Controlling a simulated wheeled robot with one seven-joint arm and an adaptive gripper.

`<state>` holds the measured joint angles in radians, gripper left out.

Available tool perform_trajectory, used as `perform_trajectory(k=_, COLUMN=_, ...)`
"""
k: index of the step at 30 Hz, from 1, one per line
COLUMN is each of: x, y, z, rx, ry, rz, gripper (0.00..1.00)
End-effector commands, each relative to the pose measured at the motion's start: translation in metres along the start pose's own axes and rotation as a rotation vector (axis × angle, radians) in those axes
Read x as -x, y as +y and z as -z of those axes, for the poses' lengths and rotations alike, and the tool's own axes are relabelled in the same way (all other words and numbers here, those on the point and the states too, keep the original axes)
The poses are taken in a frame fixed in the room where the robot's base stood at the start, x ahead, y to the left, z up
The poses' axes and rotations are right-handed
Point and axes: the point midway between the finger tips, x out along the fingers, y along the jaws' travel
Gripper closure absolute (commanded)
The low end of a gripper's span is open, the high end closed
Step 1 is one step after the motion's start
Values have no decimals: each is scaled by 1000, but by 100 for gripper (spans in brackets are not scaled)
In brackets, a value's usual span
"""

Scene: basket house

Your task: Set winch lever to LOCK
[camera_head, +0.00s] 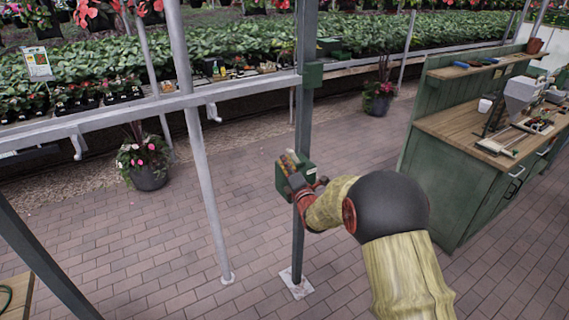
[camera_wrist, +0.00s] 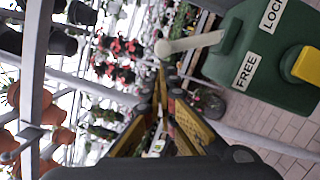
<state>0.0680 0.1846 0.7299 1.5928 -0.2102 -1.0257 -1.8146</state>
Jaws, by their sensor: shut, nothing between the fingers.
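The green winch box (camera_wrist: 275,65) fills the upper right of the wrist view, with a FREE label (camera_wrist: 247,71) and a LOCK label (camera_wrist: 272,15). A pale lever (camera_wrist: 195,43) with a round knob at its end sticks out left from the box. Which label it is set to is hard to tell. My gripper (camera_wrist: 162,68) is shut and empty, its yellow fingertips just below the knob in the picture; contact cannot be told.
The dark post (camera_head: 305,110) stands on the brick floor. A pale pole (camera_head: 202,160) and rail are to its left. A green workbench (camera_head: 450,165) with equipment stands right. Flower pots (camera_head: 148,175) and plant beds lie behind. A yellow part (camera_wrist: 307,66) sits on the box.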

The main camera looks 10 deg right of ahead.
Motion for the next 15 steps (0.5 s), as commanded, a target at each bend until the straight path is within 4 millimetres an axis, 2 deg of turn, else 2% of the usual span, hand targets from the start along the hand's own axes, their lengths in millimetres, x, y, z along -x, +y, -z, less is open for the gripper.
perform_trajectory(k=15, x=-2, y=5, z=-8, rx=-86, ry=-1, rz=17, gripper=100)
